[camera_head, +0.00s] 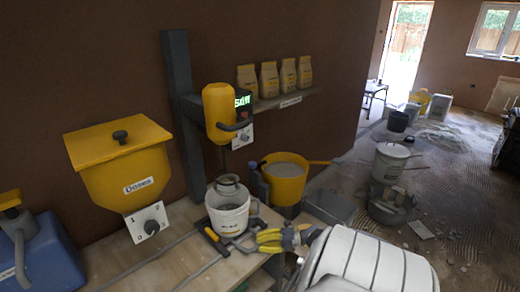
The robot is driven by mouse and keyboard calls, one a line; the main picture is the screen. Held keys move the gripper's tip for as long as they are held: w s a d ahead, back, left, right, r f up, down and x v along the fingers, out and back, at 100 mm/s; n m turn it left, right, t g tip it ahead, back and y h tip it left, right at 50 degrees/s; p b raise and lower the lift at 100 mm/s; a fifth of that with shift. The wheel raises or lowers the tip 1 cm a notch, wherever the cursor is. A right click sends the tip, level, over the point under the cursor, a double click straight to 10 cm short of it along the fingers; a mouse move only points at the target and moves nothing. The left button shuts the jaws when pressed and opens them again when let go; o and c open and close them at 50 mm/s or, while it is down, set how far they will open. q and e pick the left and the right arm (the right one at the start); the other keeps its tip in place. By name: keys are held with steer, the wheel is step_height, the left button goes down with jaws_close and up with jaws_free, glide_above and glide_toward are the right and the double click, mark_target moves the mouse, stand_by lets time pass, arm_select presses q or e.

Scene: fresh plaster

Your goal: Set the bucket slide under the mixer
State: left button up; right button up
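The white bucket (230,215) stands upright on the dark bucket slide (212,242) on the wooden bench. A greyish, ring-like piece shows at its mouth. The yellow mixer (218,108) hangs on a dark post above it. Its thin shaft points down toward the bucket, which looks roughly below it. I cannot tell how exactly they line up. My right gripper (262,240), with yellow fingers, is low at the bucket's right, close to the slide's front bar. Whether it touches or grips the bar is unclear. My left gripper is out of view.
A yellow hopper (120,165) with a dial and a blue container (42,255) stand at the left. A yellow bucket (285,175) is behind right of the slide. Bags (268,80) sit on a shelf (290,98). Rails (150,265) run along the bench front.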

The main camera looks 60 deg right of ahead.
steer(key=o, duration=0.4)
steer(key=shift+w, duration=0.1)
steer(key=shift+o, duration=0.6)
steer(key=shift+s, duration=0.25)
steer(key=f+v, duration=0.1)
steer(key=v, duration=0.6)
steer(key=shift+r, duration=0.45)
steer(key=shift+d, duration=0.1)
